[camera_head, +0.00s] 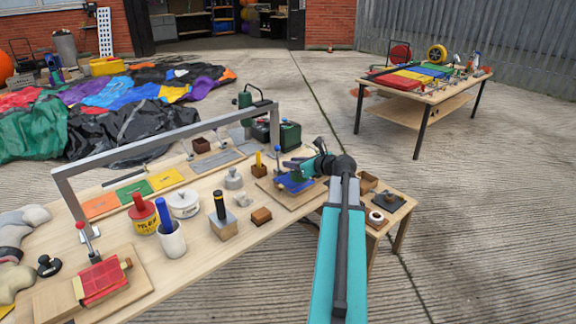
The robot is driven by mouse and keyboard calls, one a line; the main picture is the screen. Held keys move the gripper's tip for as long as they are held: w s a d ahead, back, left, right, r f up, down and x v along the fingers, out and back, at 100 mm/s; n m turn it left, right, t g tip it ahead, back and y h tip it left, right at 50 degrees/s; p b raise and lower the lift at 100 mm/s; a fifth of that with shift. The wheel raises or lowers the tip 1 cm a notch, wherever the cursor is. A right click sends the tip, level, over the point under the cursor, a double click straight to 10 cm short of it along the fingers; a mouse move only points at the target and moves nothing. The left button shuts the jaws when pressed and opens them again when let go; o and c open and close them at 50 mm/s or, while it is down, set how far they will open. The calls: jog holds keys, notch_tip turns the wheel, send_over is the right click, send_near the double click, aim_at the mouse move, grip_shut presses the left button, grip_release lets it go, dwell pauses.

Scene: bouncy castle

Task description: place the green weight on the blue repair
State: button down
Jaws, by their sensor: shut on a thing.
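The blue repair (289,187) is a flat blue patch on a wooden board (283,197) at the right end of the long table. My gripper (300,168) is over the blue repair, at the far end of my teal arm. It is shut on the green weight (296,175), a small dark green piece mostly hidden by the gripper. The green weight is at or just above the patch; I cannot tell whether it touches.
A red patch (101,279) is clamped on a board at the near left. A grey metal frame (170,138) spans the table. A side table (397,213) is at right.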

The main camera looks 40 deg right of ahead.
jog(key=shift+w+d+f, duration=0.1)
jog(key=shift+w+d, duration=0.25)
jog(key=shift+w, duration=0.45)
jog(key=shift+w+d+f, duration=0.1)
jog(key=shift+w+d, duration=0.25)
jog(key=shift+w, duration=0.5)
jog(key=shift+w+d, duration=0.35)
jog(key=shift+w, duration=0.45)
jog(key=shift+f, duration=1.75)
jog(key=shift+f, duration=0.1)
jog(key=c, duration=1.5)
grip_release()
jog(key=v, duration=1.1)
jog(key=shift+s, duration=0.15)
jog(key=shift+s+r, duration=0.2)
jog(key=shift+s, duration=0.2)
